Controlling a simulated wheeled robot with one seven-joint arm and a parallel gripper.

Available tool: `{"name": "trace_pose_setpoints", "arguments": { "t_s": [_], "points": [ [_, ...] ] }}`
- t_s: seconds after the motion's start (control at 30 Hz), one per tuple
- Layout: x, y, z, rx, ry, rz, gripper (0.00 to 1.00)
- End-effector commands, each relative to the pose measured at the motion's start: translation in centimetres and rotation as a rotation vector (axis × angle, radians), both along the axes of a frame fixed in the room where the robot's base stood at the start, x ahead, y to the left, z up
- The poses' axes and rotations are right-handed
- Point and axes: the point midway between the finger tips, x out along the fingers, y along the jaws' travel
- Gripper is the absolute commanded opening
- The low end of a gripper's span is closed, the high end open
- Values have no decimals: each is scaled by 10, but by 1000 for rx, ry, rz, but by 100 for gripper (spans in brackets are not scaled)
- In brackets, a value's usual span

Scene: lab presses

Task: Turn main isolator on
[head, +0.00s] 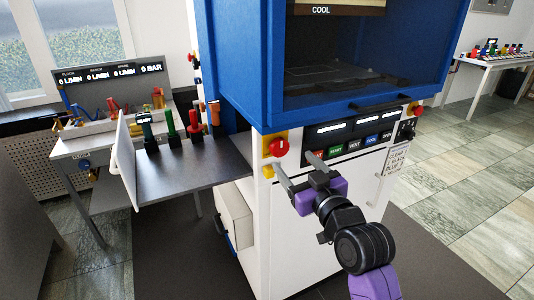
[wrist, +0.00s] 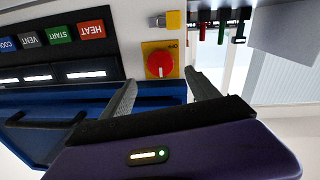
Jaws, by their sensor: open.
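The main isolator is a red rotary knob (head: 279,147) on a yellow plate (head: 267,143), at the upper left of the white cabinet front under the blue press. A small white mark shows on the knob. In the wrist view, which is upside down, the knob (wrist: 159,64) sits on its yellow plate (wrist: 173,47) with small lettering at the plate's edge. My gripper (head: 293,161) is open and empty, in front of the panel and just below and right of the knob in the head view. In the wrist view the knob appears between my fingertips (wrist: 160,78), apart from both.
A row of coloured buttons, HEAT (wrist: 91,30), START, VENT and COOL, lies beside the knob under lit displays. A grey side shelf (head: 190,165) with coloured-handled tools is to the left. A yellow block (head: 268,171) sits below the knob.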

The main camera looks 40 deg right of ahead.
Motion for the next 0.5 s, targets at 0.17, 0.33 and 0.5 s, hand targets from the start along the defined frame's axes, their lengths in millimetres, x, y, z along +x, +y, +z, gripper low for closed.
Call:
{"name": "trace_pose_setpoints", "arguments": {
  "t_s": [0.17, 0.33, 0.5],
  "points": [
    [11, -3, -2, -11, 20, 3, 69],
    [36, -13, -2, -12, 18, 3, 69],
    [59, -20, -2, -12, 18, 3, 69]
  ]
}}
